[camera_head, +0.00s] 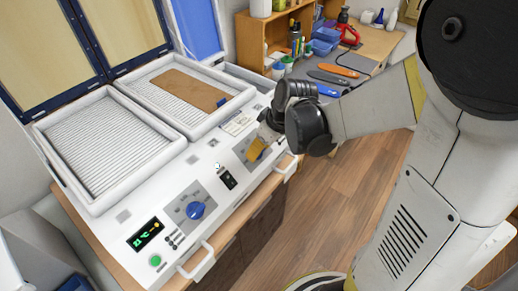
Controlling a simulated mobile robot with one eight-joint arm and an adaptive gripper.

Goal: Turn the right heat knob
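The white forming machine (218,167) has two heat knob panels along its sloped front. The left knob (195,210) is blue and shows clearly on its grey panel. My gripper (257,149) points down at the right knob panel (240,151), with an orange-yellow part at its tip. The right knob is hidden behind the gripper tip, or too small to tell apart from it. I cannot tell whether the fingers touch or grasp it.
A ribbed left tray (100,150) and a right tray with a brown sheet (188,88) lie behind the panel. A green display (145,234), green button (155,261) and front handle (197,262) are at lower left. A workbench with tools (383,43) stands behind my arm.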

